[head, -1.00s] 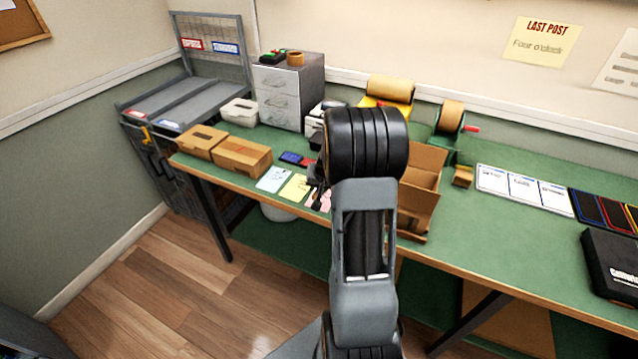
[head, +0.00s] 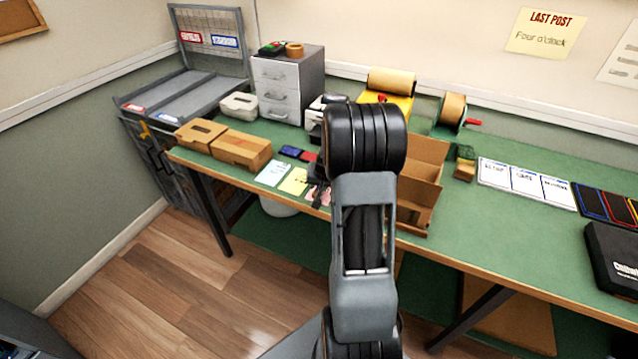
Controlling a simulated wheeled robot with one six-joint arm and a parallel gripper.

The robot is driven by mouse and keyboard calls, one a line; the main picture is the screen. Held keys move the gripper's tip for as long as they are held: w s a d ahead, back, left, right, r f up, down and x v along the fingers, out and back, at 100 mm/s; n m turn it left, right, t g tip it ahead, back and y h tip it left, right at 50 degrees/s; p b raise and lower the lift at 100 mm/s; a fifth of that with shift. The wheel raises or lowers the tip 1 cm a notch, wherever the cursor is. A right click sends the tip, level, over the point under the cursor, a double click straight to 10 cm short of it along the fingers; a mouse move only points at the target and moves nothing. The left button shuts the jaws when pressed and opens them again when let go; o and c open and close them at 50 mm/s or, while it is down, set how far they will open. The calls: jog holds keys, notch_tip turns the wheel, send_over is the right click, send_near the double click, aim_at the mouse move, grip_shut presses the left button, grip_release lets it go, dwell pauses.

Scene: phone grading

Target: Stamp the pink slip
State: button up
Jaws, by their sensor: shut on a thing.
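The pink slip (head: 312,191) lies near the front edge of the green bench, right of a yellow slip (head: 294,181) and a pale blue slip (head: 272,173). My gripper (head: 319,195) is low over the pink slip and covers part of it. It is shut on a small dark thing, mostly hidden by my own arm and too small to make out. I cannot tell whether that thing touches the slip. A blue ink pad (head: 291,151) and a red ink pad (head: 309,156) lie just behind the slips.
Cardboard boxes (head: 240,150) stand left of the slips. An open cardboard box (head: 418,205) stands close on the right of my arm. Grey drawers (head: 285,90) and a yellow roll dispenser (head: 390,85) stand behind. White cards (head: 525,187) lie further right.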

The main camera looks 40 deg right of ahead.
jog(key=shift+f+b, duration=0.7)
jog(key=shift+b, duration=0.2)
dwell(1.9)
jog(key=shift+r+p, duration=2.45)
jog(key=shift+r, duration=1.2)
